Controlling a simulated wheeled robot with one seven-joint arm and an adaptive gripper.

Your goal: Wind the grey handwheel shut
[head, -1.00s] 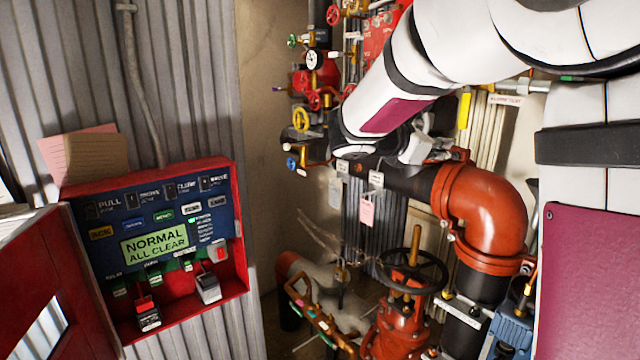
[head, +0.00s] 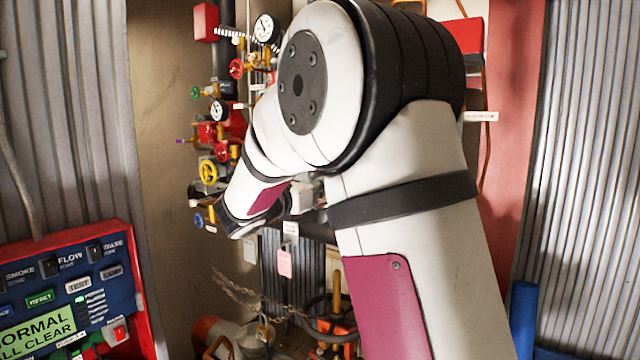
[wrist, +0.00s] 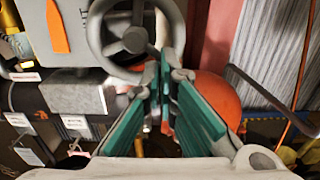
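The grey handwheel (wrist: 134,40) fills the top middle of the wrist view, with a round hub, spokes and a thick rim cut off by the top edge. My gripper (wrist: 158,68) has teal-padded fingers, tips close together with only a thin gap. I see nothing held between them. The tips overlap the lower right of the wheel's rim in this view; I cannot tell if they touch it. In the head view my arm covers the middle, and neither my gripper nor the grey handwheel can be made out there.
A dark handwheel with a brass stem (head: 337,290) sits low behind my arm. Gauges and small coloured valves (head: 208,172) crowd the wall left of my arm. A red alarm panel (head: 70,290) stands at left. An orange rounded part (wrist: 212,92) lies right of my fingers.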

